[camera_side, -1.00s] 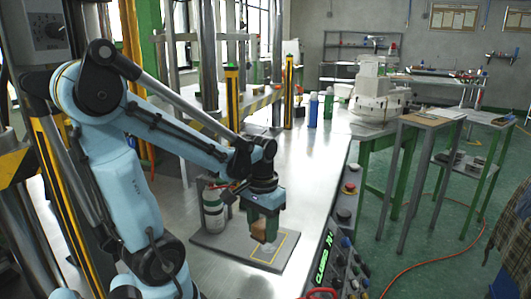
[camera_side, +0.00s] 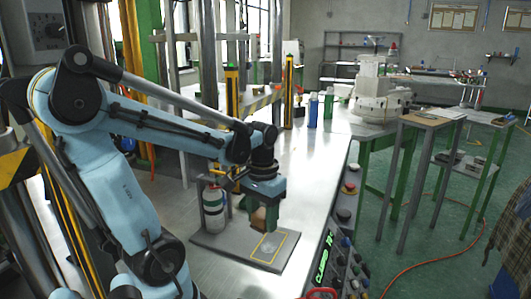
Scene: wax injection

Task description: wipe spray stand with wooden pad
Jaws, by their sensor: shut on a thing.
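My gripper (camera_side: 266,218) points down and is shut on the wooden pad (camera_side: 259,219), a small brown block partly hidden by the fingers. It is above the back part of the spray stand (camera_side: 222,247), a flat grey plate on the metal table. A yellow outlined square on the stand holds a pale whitish patch (camera_side: 267,247). The pad is behind this patch and looks clear of the plate.
A control panel with buttons (camera_side: 343,213) runs along the table's right edge. Blue bottle (camera_side: 313,110) and green bottle (camera_side: 328,107) stand farther back. Yellow-black posts (camera_side: 231,92) rise behind my arm. The tabletop right of the stand (camera_side: 305,180) is clear.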

